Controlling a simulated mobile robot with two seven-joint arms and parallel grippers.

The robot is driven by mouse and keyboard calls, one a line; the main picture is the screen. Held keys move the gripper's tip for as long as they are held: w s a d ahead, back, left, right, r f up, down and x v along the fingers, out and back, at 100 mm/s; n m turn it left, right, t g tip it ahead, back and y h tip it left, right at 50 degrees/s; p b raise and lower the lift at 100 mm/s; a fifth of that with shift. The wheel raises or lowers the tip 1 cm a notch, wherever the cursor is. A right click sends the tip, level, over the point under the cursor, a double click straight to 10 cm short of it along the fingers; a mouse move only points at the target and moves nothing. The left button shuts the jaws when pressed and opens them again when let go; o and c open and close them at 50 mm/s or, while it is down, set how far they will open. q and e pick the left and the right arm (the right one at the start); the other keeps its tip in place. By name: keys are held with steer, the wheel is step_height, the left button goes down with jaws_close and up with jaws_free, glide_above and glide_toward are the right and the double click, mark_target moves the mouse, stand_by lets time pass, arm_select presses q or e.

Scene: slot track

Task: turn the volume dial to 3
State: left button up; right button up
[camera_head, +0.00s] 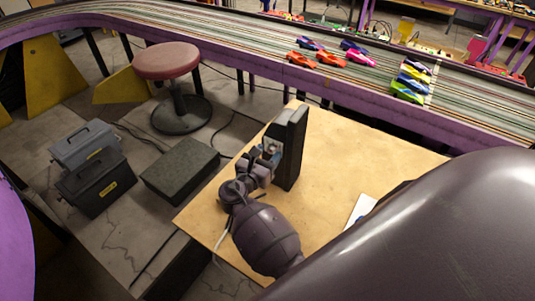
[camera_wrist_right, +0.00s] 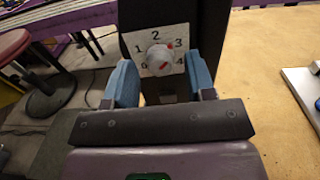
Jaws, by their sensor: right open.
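The volume dial (camera_wrist_right: 160,59) is a grey round knob on a pale plate (camera_wrist_right: 138,50) marked 0 to 4. A red dot sits beside the 3. A red mark on the knob's face appears to point to the lower right, towards the 4. The plate is on a dark upright post (camera_head: 292,150) standing on a wooden table. My right gripper (camera_wrist_right: 160,66) is open, with its blue fingers on either side of the knob; I cannot tell whether they touch it. In the head view, the right gripper (camera_head: 268,150) is close against the post's face. My left gripper is not in view.
The wooden table (camera_head: 345,150) is mostly clear, with a white flat item (camera_head: 361,208) near its front right. A purple-edged slot track (camera_head: 330,88) with several toy cars runs behind it. A red stool (camera_head: 166,61) and dark cases (camera_head: 95,180) stand at the left.

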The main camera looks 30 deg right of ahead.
steer(key=c, duration=0.9)
steer(key=shift+f+m+b, duration=0.1)
steer(key=shift+m+b, duration=0.3)
steer(key=shift+m, duration=1.1)
steer(key=o, duration=0.9)
